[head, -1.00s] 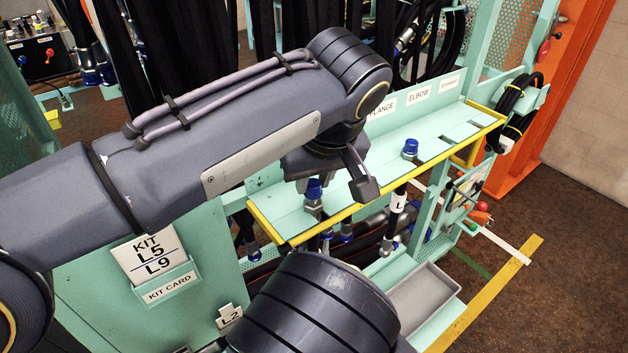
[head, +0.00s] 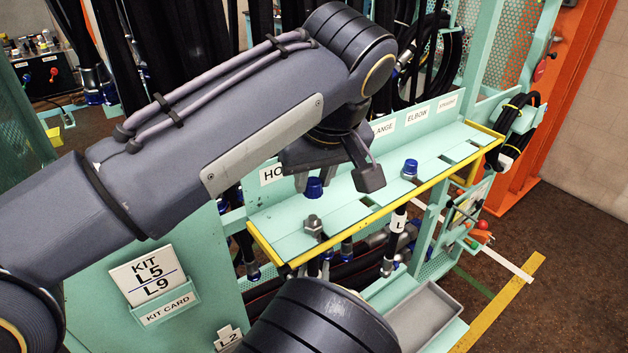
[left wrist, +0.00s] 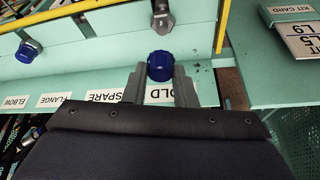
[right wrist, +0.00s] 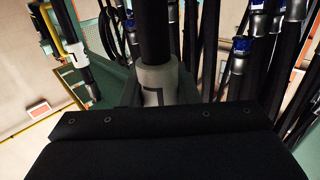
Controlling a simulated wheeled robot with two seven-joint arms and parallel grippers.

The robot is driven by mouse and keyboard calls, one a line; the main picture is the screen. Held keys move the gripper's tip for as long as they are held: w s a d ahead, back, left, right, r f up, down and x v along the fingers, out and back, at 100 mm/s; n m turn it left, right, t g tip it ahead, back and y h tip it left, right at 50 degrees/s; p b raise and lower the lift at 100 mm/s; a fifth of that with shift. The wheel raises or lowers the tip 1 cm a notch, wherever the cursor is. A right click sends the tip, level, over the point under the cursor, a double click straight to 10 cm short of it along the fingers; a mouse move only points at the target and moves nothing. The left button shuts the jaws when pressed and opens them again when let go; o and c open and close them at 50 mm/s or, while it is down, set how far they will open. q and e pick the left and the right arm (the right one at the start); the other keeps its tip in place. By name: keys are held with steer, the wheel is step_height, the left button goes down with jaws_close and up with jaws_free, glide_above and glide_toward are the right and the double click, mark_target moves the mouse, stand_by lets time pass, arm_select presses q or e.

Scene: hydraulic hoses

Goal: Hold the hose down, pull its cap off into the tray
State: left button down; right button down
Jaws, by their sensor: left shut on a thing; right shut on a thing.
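My left gripper (left wrist: 158,80) is shut on a blue cap (left wrist: 160,66), whose sides lie between the two fingers. In the head view the cap (head: 314,187) is above the bare metal end fitting (head: 313,224) of the hose at the HOLD end of the shelf. The left wrist view shows a gap between the cap and the fitting (left wrist: 162,20). The grey tray (head: 432,318) is empty at lower right.
A teal shelf (head: 350,207) with a yellow front edge holds another blue-capped fitting (head: 410,168) near the ELBOW label. A kit card holder (head: 166,307) stands at left. Dark hoses hang behind. My right arm covers the area left of the tray.

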steer(key=c, duration=1)
jaws_free()
steer(key=shift+c, duration=0.2)
